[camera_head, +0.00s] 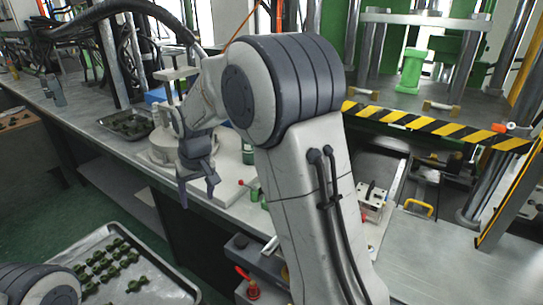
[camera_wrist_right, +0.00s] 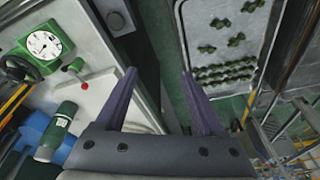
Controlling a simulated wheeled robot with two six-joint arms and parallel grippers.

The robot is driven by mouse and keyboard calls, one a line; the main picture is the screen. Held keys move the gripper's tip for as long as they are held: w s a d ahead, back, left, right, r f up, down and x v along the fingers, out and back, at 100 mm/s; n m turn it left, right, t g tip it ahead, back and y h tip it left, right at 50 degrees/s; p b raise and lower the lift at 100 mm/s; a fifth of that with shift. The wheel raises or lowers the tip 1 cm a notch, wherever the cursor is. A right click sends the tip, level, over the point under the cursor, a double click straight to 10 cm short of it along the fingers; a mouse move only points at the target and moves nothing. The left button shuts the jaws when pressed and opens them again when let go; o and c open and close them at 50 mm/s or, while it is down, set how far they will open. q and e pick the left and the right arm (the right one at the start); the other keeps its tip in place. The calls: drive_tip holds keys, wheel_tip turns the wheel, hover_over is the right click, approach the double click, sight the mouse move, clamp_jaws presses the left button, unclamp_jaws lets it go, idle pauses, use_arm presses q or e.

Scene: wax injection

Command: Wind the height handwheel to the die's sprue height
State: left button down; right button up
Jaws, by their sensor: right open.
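My right gripper (camera_head: 198,193) is open and empty, with its fingers pointing down beside the bench's front edge. In the right wrist view the two purple-grey fingers (camera_wrist_right: 158,85) stand wide apart with nothing between them. A dark handwheel (camera_wrist_right: 20,70) shows partly at the left edge of that view, beside a green-cased dial gauge (camera_wrist_right: 44,45); the gripper is well apart from it. I cannot make out the handwheel in the head view, where my right arm covers much of the middle. I cannot pick out the die with certainty. My left gripper is out of view.
A red-knobbed lever (camera_wrist_right: 76,66) and a green cylinder (camera_wrist_right: 62,118) are near the gauge. A tray of green parts (camera_head: 168,277) lies low at the front left. A darker tray (camera_head: 146,119) is on the bench. A striped barrier (camera_head: 425,124) crosses the press at right.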

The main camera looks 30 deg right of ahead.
drive_tip(key=w+d+f+m+h+p, duration=0.1)
drive_tip(key=w+d+m, duration=0.15)
drive_tip(key=d, duration=0.85)
drive_tip(key=w+d+m+t+h+p, duration=0.15)
drive_tip(key=w+d, duration=0.25)
drive_tip(key=d, duration=0.8)
drive_tip(key=w+d+f+m+g+p, duration=0.1)
drive_tip(key=w+d+m, duration=0.15)
drive_tip(key=d, duration=0.85)
drive_tip(key=shift+t, duration=0.35)
drive_tip(key=p+x, duration=0.1)
drive_tip(key=x, duration=0.2)
drive_tip(key=p+x, duration=0.1)
drive_tip(key=x, duration=0.2)
drive_tip(key=p+x, duration=0.1)
drive_tip(key=x, duration=0.2)
drive_tip(key=shift+s+d, duration=0.1)
drive_tip(key=shift+d, duration=0.25)
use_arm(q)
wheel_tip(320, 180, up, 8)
use_arm(e)
drive_tip(key=shift+x, duration=0.8)
drive_tip(key=shift+c, duration=0.3)
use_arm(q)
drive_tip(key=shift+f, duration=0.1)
use_arm(e)
clamp_jaws()
